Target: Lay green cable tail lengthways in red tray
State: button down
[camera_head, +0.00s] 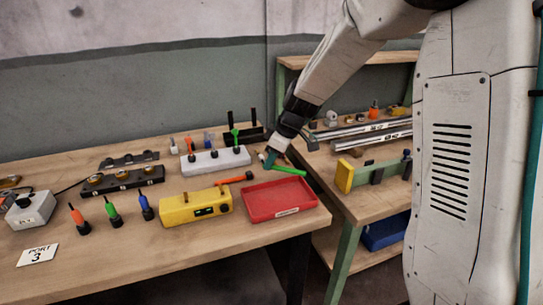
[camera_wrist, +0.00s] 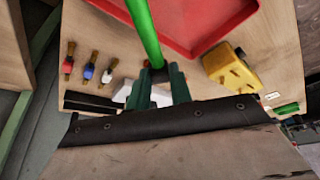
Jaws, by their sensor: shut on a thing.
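My gripper (camera_head: 268,157) is shut on a green cable tail (camera_head: 288,170) at the back edge of the red tray (camera_head: 262,205). The tail sticks out to the right from the fingers, roughly along the tray's back rim. I cannot tell whether it touches the rim. In the wrist view, my gripper (camera_wrist: 158,88) holds the tail by its dark end, and the green length (camera_wrist: 143,28) runs up out of the frame. The red tray (camera_wrist: 205,45) lies beyond and looks empty in both views.
A yellow box (camera_head: 195,207) with a small display stands left of the tray. An orange tail (camera_head: 236,179) lies behind it. A white block (camera_head: 214,161) with dark sockets stands farther back. Orange, green and blue plugs stand at the left. A shelf bench (camera_head: 370,202) is at the right.

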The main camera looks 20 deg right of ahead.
jog(key=s+a+r+n+g+y, duration=0.1)
jog(key=s+a+n+g, duration=0.2)
jog(key=s+n, duration=0.2)
jog(key=n, duration=0.3)
jog(key=shift+s+a+r, duration=0.15)
jog(key=shift+s+a, duration=0.05)
jog(key=shift+a, duration=0.2)
jog(key=shift+f, duration=4.35)
jog(key=c, duration=1.2)
grip_release()
jog(key=shift+o, duration=0.2)
